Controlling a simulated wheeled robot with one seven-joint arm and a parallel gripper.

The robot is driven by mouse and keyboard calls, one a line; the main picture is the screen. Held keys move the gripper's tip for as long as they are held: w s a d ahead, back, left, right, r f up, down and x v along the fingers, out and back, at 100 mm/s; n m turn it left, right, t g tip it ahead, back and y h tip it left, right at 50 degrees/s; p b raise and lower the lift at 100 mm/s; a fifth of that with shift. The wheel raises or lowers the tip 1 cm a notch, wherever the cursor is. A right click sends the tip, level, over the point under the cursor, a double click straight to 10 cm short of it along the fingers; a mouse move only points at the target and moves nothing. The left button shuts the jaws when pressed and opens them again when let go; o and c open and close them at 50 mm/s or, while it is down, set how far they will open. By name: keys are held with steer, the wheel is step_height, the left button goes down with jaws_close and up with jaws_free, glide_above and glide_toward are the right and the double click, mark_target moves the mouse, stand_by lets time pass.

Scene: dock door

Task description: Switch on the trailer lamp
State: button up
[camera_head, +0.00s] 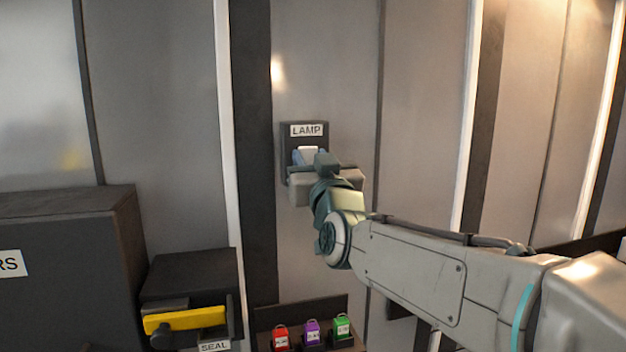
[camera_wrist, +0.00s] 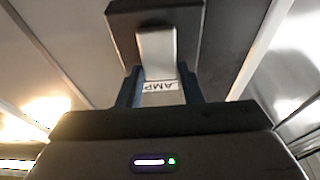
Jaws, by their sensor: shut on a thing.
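The dark lamp switch box (camera_head: 292,140) with a white LAMP label is fixed to the grey wall in the head view. Its pale switch lever (camera_head: 307,150) shows just below the label. My gripper (camera_head: 306,158) is at the front of the box, shut on the lever, and my wrist hides the box's lower part. In the wrist view the white lever (camera_wrist: 156,52) stands out from the dark box (camera_wrist: 187,18) between the two fingers of my gripper (camera_wrist: 158,78). Part of the label (camera_wrist: 159,86) shows upside down there. The trailer lamp itself cannot be made out.
A dark box with a yellow handle (camera_head: 187,319) and a SEAL label stands at lower left, beside a large dark cabinet (camera_head: 70,270). A rack (camera_head: 262,318) holds red, purple and green tags at the bottom. Wall ribs flank the switch.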

steer(key=b, duration=0.2)
steer(key=shift+f+t+b, duration=0.3)
steer(key=shift+f+t, duration=0.05)
steer(key=shift+t, duration=0.05)
steer(key=shift+r, duration=0.2)
steer(key=o, duration=1)
steer(key=shift+b, duration=0.3)
